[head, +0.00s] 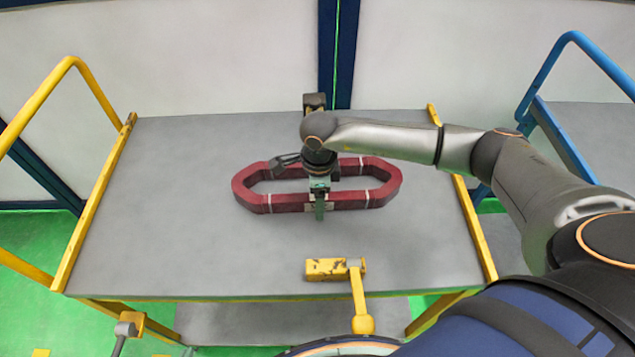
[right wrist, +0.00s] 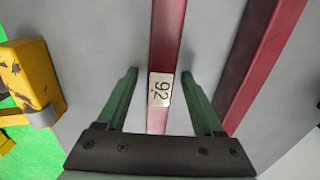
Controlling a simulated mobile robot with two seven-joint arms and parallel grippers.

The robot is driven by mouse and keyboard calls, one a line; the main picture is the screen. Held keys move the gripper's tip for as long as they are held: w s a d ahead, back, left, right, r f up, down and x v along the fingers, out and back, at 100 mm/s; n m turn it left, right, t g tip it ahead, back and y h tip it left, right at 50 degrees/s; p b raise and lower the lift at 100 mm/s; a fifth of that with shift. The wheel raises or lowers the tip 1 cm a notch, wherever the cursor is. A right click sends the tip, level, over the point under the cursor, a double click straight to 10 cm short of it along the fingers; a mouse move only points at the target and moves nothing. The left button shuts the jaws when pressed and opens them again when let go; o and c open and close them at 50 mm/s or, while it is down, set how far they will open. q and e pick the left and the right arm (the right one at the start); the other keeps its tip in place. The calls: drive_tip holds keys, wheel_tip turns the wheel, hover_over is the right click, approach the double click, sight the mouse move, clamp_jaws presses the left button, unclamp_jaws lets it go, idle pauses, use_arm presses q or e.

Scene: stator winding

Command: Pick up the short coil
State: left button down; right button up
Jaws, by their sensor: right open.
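A dark red coil (head: 385,195), an elongated ring with white bands, lies on the grey table top. The arm coming in from the right reaches over it, and its green-fingered right gripper (head: 319,204) is at the middle of the coil's near long side. In the right wrist view, the right gripper (right wrist: 160,76) is open, with one finger on each side of the coil's near bar (right wrist: 167,35). A gap shows between each finger and the bar. A white label marked 92 (right wrist: 161,90) is on the bar between the fingers. My left gripper is not in view.
A blue-railed cart (head: 527,110) stands at the right.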

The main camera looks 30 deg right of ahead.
clamp_jaws()
idle(0.4)
idle(0.8)
drive_tip(key=shift+w+r, duration=0.1)
drive_tip(key=shift+r, duration=0.05)
